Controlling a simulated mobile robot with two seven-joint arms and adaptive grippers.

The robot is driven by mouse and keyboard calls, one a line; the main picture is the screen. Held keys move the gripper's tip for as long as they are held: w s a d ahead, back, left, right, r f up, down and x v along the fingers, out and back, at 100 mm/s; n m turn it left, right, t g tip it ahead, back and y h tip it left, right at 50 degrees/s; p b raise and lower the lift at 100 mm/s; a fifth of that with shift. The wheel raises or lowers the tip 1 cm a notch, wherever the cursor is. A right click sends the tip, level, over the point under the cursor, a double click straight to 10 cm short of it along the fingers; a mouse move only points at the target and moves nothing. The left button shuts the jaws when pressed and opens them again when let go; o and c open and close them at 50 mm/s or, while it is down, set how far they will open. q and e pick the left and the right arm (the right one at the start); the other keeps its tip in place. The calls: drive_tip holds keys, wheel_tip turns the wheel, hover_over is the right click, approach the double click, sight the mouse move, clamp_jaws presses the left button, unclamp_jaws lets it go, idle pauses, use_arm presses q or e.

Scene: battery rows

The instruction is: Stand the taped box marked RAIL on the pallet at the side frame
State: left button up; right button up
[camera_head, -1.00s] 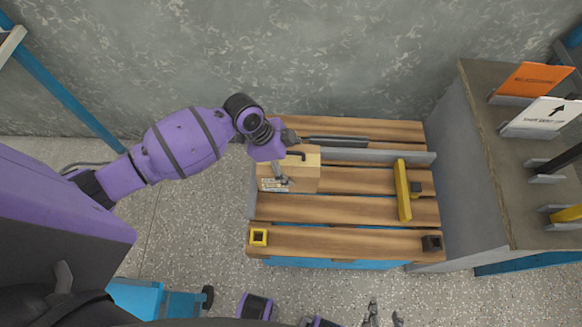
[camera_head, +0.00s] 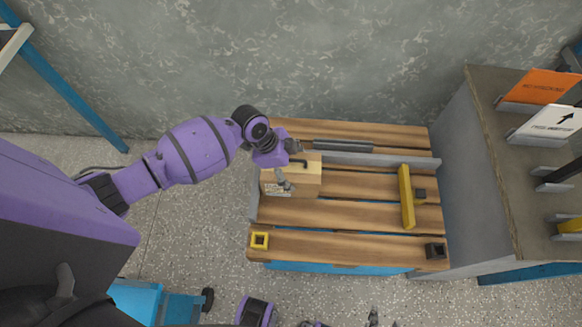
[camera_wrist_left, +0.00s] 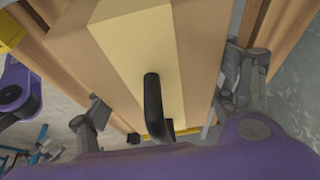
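The taped box (camera_head: 305,182) is cardboard with a pale tape strip and a black handle. It stands on the slatted pallet (camera_head: 345,243), in its back left corner by the grey side frame (camera_head: 254,200). Print on its front face is too small to read. My left gripper (camera_head: 288,165) is over the box, one finger at its front and one behind. In the left wrist view the box (camera_wrist_left: 190,45) lies between the spread fingers, with narrow gaps seeming to show. My right gripper (camera_head: 383,319) shows only as spread fingertips at the bottom edge.
A grey rail (camera_head: 400,161) and a dark bar (camera_head: 338,145) run along the pallet's back. A yellow bar (camera_head: 406,195) lies across its right part. A grey table (camera_head: 490,150) with signs stands at the right. The pallet's middle and front slats are mostly clear.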

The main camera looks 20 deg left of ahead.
use_arm(q)
drive_tip(key=o, duration=0.4)
use_arm(e)
drive_tip(key=shift+w, duration=0.15)
use_arm(q)
drive_tip(key=shift+r, duration=0.1)
drive_tip(key=shift+a+r, duration=0.1)
drive_tip(key=shift+r, duration=0.15)
drive_tip(key=p+v, duration=0.1)
drive_tip(key=v, duration=0.9)
drive_tip(key=shift+s+a+r, duration=0.1)
drive_tip(key=shift+r, duration=0.15)
drive_tip(key=shift+a+r, duration=0.15)
drive_tip(key=shift+r, duration=0.15)
drive_tip(key=shift+s+r, duration=0.1)
drive_tip(key=shift+r, duration=0.1)
use_arm(e)
drive_tip(key=shift+r, duration=0.65)
